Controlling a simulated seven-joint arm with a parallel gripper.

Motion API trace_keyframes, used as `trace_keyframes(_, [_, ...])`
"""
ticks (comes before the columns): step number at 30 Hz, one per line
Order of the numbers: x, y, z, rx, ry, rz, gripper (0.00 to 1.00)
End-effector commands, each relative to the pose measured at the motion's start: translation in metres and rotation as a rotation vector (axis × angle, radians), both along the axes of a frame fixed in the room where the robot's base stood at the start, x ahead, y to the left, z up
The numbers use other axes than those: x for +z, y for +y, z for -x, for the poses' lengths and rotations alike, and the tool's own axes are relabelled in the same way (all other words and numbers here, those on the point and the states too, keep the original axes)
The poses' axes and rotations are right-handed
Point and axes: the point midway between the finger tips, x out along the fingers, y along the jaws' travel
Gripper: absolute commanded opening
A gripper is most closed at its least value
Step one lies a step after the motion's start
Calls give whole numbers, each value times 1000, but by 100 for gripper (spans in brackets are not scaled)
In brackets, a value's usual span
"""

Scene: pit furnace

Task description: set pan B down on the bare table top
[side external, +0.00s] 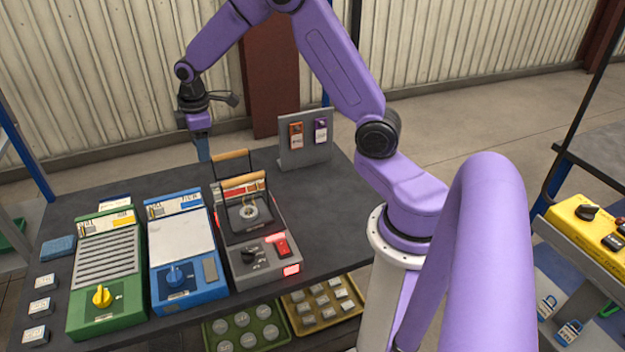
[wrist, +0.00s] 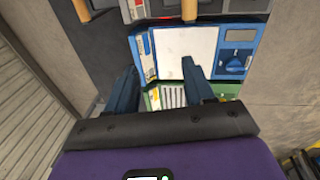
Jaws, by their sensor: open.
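A dark pan (side external: 236,222) with a ring-shaped piece in it sits on the grey furnace unit (side external: 262,262). Two wooden bar handles, a rear one (side external: 231,154) and a front one (side external: 244,180), stand over this unit on thin dark bails. I cannot read a letter on the pan or tell which handle belongs to pan B. My gripper (side external: 204,158) is open and empty, pointing down, left of the rear handle and apart from it. In the wrist view the open fingers (wrist: 160,68) have nothing between them, and two wooden handle ends show at the top edge.
A blue unit (side external: 183,245) and a green ribbed unit (side external: 108,258) stand left of the furnace. A grey stand with two tags (side external: 306,145) is at the back right. Bare dark table top (side external: 325,215) lies right of the furnace.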

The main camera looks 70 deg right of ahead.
Motion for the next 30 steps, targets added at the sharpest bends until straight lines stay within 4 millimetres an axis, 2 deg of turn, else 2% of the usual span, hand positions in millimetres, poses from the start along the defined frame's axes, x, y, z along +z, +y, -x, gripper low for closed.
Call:
trace_keyframes(1, [12,25,18,23,0,-9,53])
trace_keyframes(6, [37,87,86,68,20,-39,53])
trace_keyframes(9, [49,112,132,97,35,-51,53])
trace_keyframes(12, [57,128,180,125,52,-62,53])
trace_keyframes(16, [64,136,242,161,75,-70,53])
trace_keyframes(21, [66,128,310,202,106,-73,53])
trace_keyframes(25, [64,118,341,221,119,-71,53])
trace_keyframes(30, [62,112,356,230,129,-69,53])
